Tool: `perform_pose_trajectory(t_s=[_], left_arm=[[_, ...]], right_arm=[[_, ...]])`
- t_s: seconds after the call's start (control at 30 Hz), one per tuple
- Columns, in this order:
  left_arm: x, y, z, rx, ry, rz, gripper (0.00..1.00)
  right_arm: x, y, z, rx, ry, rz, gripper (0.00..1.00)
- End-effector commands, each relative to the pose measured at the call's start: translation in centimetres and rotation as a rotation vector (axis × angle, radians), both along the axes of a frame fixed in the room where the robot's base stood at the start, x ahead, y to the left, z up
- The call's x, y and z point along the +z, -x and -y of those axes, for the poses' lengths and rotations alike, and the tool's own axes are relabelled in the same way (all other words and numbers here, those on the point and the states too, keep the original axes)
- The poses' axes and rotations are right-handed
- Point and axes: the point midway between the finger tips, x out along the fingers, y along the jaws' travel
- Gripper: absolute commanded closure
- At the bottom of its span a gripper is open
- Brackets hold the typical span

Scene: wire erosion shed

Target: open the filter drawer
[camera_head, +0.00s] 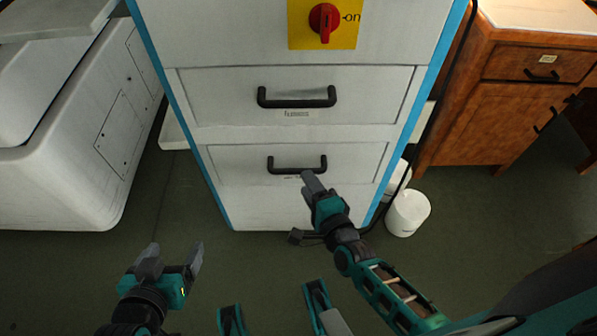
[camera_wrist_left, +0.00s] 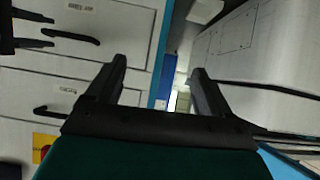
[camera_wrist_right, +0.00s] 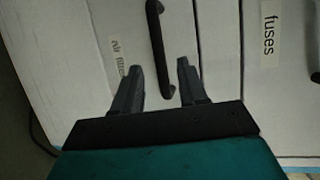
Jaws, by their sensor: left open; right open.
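The lower drawer (camera_head: 240,168) of the white cabinet is shut. Its black bar handle (camera_head: 283,169) also shows in the right wrist view (camera_wrist_right: 155,30), beside a label reading something like "air filters" (camera_wrist_right: 119,58). My right gripper (camera_head: 308,178) is open at the right end of this handle. In the right wrist view the handle's near end lies between the fingertips; I cannot tell whether they touch it. The left wrist view shows the same handle (camera_wrist_left: 75,37). My left gripper (camera_head: 175,252) is open and empty, low in front of the cabinet.
Above is a shut drawer labelled "fuses" (camera_wrist_right: 269,38) with its own handle (camera_head: 296,102). A red switch (camera_head: 324,20) sits higher up. A white machine (camera_head: 60,175) stands left, a wooden cabinet (camera_head: 490,105) right, and a white bucket (camera_head: 407,213) near the cabinet.

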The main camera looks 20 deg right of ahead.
Motion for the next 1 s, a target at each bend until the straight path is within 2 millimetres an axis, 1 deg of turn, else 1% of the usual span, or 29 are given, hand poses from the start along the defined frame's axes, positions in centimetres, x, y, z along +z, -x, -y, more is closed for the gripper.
perform_pose_trajectory(t_s=[0.03,0.1,0.2,0.3,0.4,0.5,0.73,0.77,1.0], left_arm=[[-0.7,0.1,0.1,0.001,0.002,-0.004,0.19],[-1.1,0.1,0.1,0.0,0.003,-0.007,0.19],[-1.4,0.1,0.2,-0.001,0.005,-0.013,0.19],[-1.6,0.2,0.3,-0.004,0.005,-0.018,0.19],[-1.2,0.0,0.4,-0.006,0.01,-0.011,0.19],[-0.8,-0.2,0.5,-0.007,0.012,-0.001,0.19],[-0.7,-0.4,0.5,-0.008,0.011,0.004,0.19],[-0.7,-0.4,0.5,-0.008,0.011,0.004,0.19],[-0.8,-0.4,0.5,-0.008,0.009,0.0,0.19]], right_arm=[[-0.4,-1.2,-0.1,-0.001,0.0,0.004,0.58],[-0.7,-2.5,-0.3,-0.001,0.001,0.002,0.58],[-0.9,-4.0,-0.5,0.0,0.001,0.002,0.58],[-1.2,-5.1,-0.6,0.0,0.002,0.0,0.58],[-1.3,-5.8,-0.7,0.0,0.001,-0.001,0.58],[-1.3,-6.1,-0.7,0.0,0.001,-0.001,0.58],[-1.2,-6.1,-0.7,0.0,0.001,-0.001,0.58],[-1.2,-6.1,-0.7,0.0,0.001,-0.001,0.6],[-1.2,-6.1,-0.7,0.0,0.002,-0.001,0.83]])
